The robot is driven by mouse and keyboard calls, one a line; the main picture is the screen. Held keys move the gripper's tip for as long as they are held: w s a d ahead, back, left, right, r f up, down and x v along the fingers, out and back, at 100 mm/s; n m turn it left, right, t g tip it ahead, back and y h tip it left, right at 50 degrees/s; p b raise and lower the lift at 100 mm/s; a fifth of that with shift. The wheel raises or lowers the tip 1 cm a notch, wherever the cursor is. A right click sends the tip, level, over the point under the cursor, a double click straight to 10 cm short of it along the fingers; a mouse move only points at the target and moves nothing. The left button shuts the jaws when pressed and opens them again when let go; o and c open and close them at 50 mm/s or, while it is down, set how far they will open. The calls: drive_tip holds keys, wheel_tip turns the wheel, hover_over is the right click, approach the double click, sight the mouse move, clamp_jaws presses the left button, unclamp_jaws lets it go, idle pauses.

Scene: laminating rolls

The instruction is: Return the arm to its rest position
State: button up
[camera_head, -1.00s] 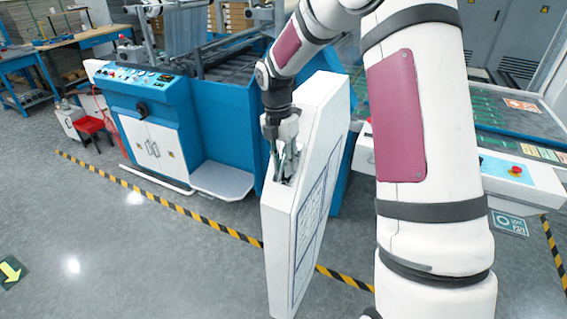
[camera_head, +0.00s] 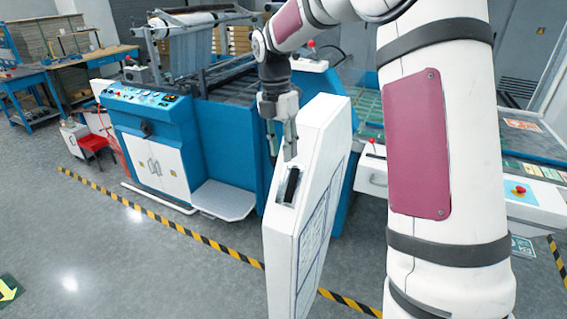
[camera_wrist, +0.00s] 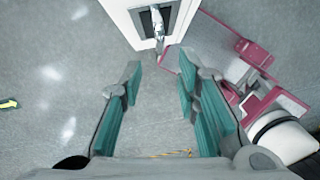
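My gripper (camera_head: 281,143) hangs pointing down, just above and beside the top of a tall white panel-like case (camera_head: 318,165) in the head view. In the wrist view my gripper (camera_wrist: 160,105) is open, with its two teal-padded fingers apart and only floor between them. The case also shows in the wrist view (camera_wrist: 124,16), beyond the fingertips. A dark recess with a handle (camera_head: 291,186) is set in its narrow top face, and my fingers are clear of it. My arm reaches over from the right side of the head view.
A blue and white laminating machine (camera_head: 150,120) stands behind at the left, with a grey step plate (camera_head: 224,200). A red stool (camera_head: 92,141) and workbenches are farther left. A white control box (camera_head: 535,198) is at the right.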

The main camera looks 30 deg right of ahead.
drive_tip(key=shift+r, duration=0.5)
drive_tip(key=s+a+r+m+t+h+b, duration=0.1)
drive_tip(key=s+a+r+m, duration=0.25)
drive_tip(key=s+m, duration=0.2)
drive_tip(key=s+a+r+m+t, duration=0.2)
drive_tip(key=s+r+m, duration=0.3)
drive_tip(key=s, duration=0.1)
drive_tip(key=s+a+f+m+t, duration=0.1)
drive_tip(key=s+a+m, duration=0.1)
drive_tip(key=s+m, duration=0.4)
drive_tip(key=s+a+f+m+t+y+b, duration=0.1)
drive_tip(key=s+m+t, duration=0.1)
drive_tip(key=s+m, duration=0.5)
drive_tip(key=shift+s+a+f+t+y, duration=0.2)
drive_tip(key=shift+s+a+t+y, duration=0.15)
drive_tip(key=shift+s, duration=0.35)
drive_tip(key=shift+d, duration=0.1)
